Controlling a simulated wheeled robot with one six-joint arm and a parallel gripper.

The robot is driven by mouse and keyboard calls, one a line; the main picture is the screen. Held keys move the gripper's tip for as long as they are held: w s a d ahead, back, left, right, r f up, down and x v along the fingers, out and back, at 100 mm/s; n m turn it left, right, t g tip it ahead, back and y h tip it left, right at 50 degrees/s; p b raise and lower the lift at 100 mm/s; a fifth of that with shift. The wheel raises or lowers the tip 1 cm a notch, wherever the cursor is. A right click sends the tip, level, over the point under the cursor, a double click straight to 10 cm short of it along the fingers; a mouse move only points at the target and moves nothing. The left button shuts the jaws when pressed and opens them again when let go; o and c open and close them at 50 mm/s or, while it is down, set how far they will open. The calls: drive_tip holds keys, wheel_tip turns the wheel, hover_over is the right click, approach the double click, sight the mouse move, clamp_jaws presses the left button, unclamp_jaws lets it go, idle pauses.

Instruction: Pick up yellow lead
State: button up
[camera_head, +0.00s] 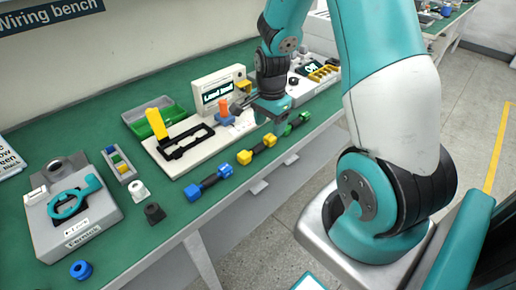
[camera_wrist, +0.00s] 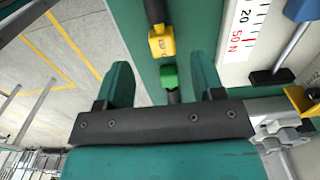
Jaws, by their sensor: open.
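The yellow lead (camera_head: 257,149) lies on the green bench top near its front edge, with a yellow plug at each end and a black middle. One yellow plug (camera_wrist: 162,42) shows in the wrist view, ahead of my gripper (camera_wrist: 161,80) and apart from it. My gripper is open and appears empty. A green plug (camera_wrist: 169,78) shows between the fingers in the picture; I cannot tell its height gap from them. In the head view the end of my arm (camera_head: 272,106) is above the bench, behind the yellow and green leads.
The green lead (camera_head: 297,124) lies right of the yellow one, the blue lead (camera_head: 208,182) left of it. Behind them stands a white test fixture (camera_head: 176,166) with a display (camera_head: 217,91). Its scale (camera_wrist: 240,35) is close on the right in the wrist view. The bench edge is close in front.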

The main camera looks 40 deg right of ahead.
sight(267, 139)
drive_tip(key=shift+w+a+f, duration=0.1)
drive_tip(key=shift+a+f, duration=0.05)
drive_tip(key=shift+f, duration=1.2)
drive_tip(key=shift+a+f, duration=0.1)
drive_tip(key=shift+f, duration=1.25)
drive_tip(key=c, duration=1)
drive_tip(key=shift+r, duration=0.15)
wheel_tip(267, 139, up, 20)
drive_tip(key=shift+f+p, duration=0.1)
drive_tip(key=shift+p, duration=0.55)
